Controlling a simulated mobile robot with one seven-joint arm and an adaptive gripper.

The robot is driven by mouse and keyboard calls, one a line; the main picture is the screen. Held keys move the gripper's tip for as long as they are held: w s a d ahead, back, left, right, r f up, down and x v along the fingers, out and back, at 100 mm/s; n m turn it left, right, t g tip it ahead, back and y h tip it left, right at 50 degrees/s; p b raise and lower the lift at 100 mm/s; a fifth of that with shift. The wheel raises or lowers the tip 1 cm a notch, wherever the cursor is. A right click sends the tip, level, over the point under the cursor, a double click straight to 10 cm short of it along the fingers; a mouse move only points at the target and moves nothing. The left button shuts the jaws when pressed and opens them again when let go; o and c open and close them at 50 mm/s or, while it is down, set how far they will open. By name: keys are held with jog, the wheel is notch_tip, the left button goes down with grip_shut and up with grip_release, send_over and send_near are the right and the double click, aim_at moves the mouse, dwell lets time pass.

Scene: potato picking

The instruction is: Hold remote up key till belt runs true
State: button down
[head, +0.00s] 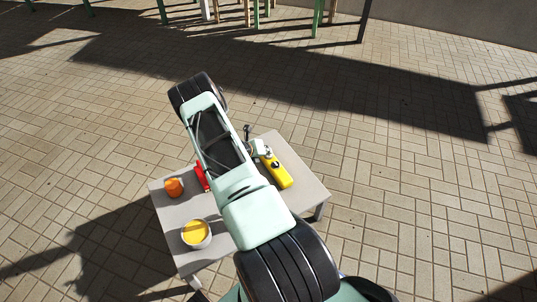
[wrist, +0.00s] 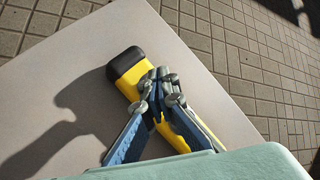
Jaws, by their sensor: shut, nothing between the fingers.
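The remote is a yellow handset (head: 278,174) lying on the small grey table, right of my arm in the head view. In the wrist view the remote (wrist: 130,86) runs diagonally, with a black end at upper left. My gripper (wrist: 158,82) is shut with nothing between its fingertips, which are over the remote's upper part. The fingers hide the middle of the remote and its keys. I cannot tell whether the tips touch it. No belt can be made out.
The grey table (head: 168,213) also holds an orange item (head: 174,187), a bowl with yellow contents (head: 196,234) and a red item (head: 202,176) partly behind my arm. The paved floor around the table is clear. Posts stand at the far top.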

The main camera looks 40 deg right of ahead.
jog(key=shift+r+p, duration=0.55)
jog(key=shift+r, duration=0.3)
jog(key=shift+r, duration=0.1)
notch_tip(320, 180, up, 5)
jog(key=p, duration=0.3)
dwell(1.2)
